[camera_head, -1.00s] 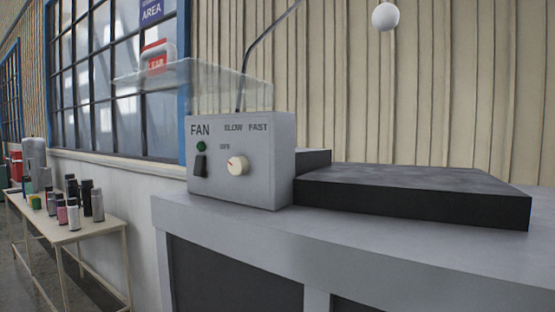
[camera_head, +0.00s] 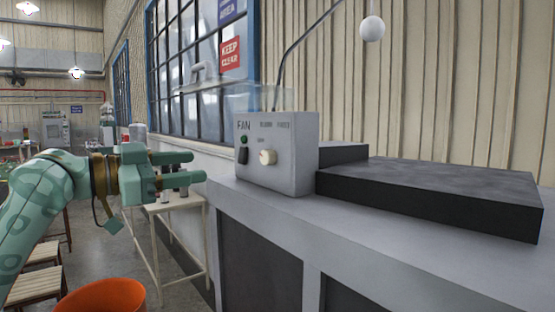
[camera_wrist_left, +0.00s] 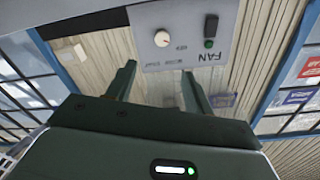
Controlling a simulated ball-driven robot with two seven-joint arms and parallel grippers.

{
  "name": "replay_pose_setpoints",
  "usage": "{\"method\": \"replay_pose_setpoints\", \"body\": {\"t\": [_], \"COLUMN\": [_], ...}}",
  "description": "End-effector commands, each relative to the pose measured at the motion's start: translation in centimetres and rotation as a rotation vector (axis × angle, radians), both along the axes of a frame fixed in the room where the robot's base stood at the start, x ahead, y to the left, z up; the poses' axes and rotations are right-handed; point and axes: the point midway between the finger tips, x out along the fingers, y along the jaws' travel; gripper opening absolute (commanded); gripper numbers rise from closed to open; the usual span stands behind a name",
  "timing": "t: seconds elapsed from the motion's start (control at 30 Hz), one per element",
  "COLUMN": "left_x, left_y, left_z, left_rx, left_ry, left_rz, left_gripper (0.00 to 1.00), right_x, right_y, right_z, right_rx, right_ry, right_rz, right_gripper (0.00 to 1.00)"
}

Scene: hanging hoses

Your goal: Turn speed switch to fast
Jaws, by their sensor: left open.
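The grey fan control box (camera_head: 300,170) stands on the grey cabinet, marked FAN, with blurred speed labels on top right. Its cream round speed knob (camera_head: 267,157) sits at the middle of the front face; I cannot tell exactly where it points. A green light and a dark rocker switch (camera_head: 243,156) are left of it. My left gripper (camera_head: 198,167) is open and empty, left of the box and apart from it, its fingers pointing right. In the left wrist view the box shows upside down beyond the open fingers (camera_wrist_left: 158,88), with the knob (camera_wrist_left: 162,39) between and beyond them. My right gripper is not in view.
A black slab (camera_head: 430,190) lies on the cabinet top (camera_head: 350,225), right of the box. A white ball (camera_head: 372,28) hangs above. A clear shelf (camera_head: 225,92) is behind the box. A table (camera_head: 180,204), stools and an orange bucket (camera_head: 102,297) are at left.

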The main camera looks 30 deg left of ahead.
Motion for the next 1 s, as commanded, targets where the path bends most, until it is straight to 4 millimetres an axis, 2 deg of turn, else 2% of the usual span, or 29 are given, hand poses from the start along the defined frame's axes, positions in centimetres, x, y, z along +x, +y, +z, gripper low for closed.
{"method": "replay_pose_setpoints", "body": {"t": [0.2,0.37,0.53,0.7,0.83,1.0], "left_x": [2.9,5.6,9.1,12.2,13.8,14.5], "left_y": [-1.2,-2.4,-4.0,-5.5,-6.0,-6.4], "left_z": [0.5,0.7,0.8,0.5,0.2,0.0], "left_rx": [-0.001,-0.005,-0.009,-0.005,-0.005,-0.001], "left_ry": [-0.002,-0.005,-0.007,-0.005,-0.003,-0.001], "left_rz": [0.001,0.003,0.0,0.0,0.004,0.003], "left_gripper": [0.52,0.52,0.52,0.52,0.52,0.52], "right_x": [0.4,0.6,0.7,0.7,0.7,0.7], "right_y": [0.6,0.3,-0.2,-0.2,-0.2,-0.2], "right_z": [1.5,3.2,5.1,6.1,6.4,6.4], "right_rx": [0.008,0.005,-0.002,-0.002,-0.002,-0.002], "right_ry": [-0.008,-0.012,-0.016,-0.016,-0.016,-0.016], "right_rz": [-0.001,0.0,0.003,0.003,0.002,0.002], "right_gripper": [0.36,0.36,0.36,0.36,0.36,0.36]}}
